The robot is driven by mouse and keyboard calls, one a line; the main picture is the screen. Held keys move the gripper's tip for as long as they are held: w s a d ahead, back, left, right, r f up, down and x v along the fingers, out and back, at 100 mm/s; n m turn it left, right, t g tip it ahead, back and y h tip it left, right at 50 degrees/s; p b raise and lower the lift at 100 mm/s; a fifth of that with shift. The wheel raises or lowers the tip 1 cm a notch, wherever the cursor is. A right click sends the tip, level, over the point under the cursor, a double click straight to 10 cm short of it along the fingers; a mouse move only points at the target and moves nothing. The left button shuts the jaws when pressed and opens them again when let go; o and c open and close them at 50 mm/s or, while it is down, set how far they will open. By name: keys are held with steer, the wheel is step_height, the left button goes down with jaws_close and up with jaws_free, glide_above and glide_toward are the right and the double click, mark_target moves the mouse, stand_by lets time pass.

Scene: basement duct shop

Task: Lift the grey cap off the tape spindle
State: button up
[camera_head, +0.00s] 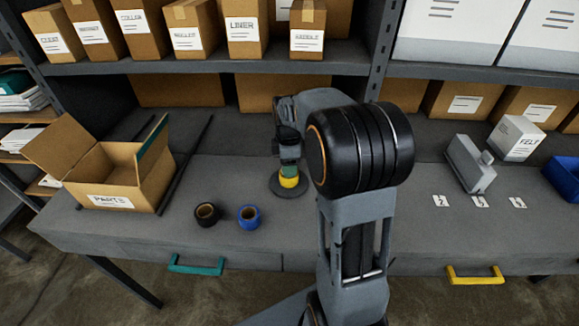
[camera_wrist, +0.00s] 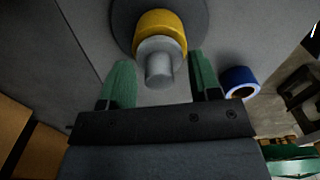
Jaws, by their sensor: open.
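The tape spindle stands on the workbench, its dark round base (camera_head: 272,188) (camera_wrist: 196,18) flat on the top. A yellow tape roll (camera_head: 289,182) (camera_wrist: 160,28) sits on it. The grey cap (camera_wrist: 160,66), with a round knob, is at the end of the spindle in the wrist view. In the head view my gripper hides the cap. My gripper (camera_head: 289,172) (camera_wrist: 161,62) is open, with green fingers just above the roll. In the wrist view the fingers lie either side of the knob, with gaps on both sides.
A black roll (camera_head: 207,214) and a blue roll (camera_head: 249,216) (camera_wrist: 240,80) lie left of the spindle. An open parts box (camera_head: 108,178) stands further left. A shelf of boxes (camera_head: 220,66) runs behind.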

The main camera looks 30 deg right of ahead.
steer(key=shift+f, duration=0.25)
steer(key=shift+c, duration=0.3)
steer(key=c, duration=0.9)
steer(key=shift+r, duration=0.15)
steer(key=shift+c, duration=0.2)
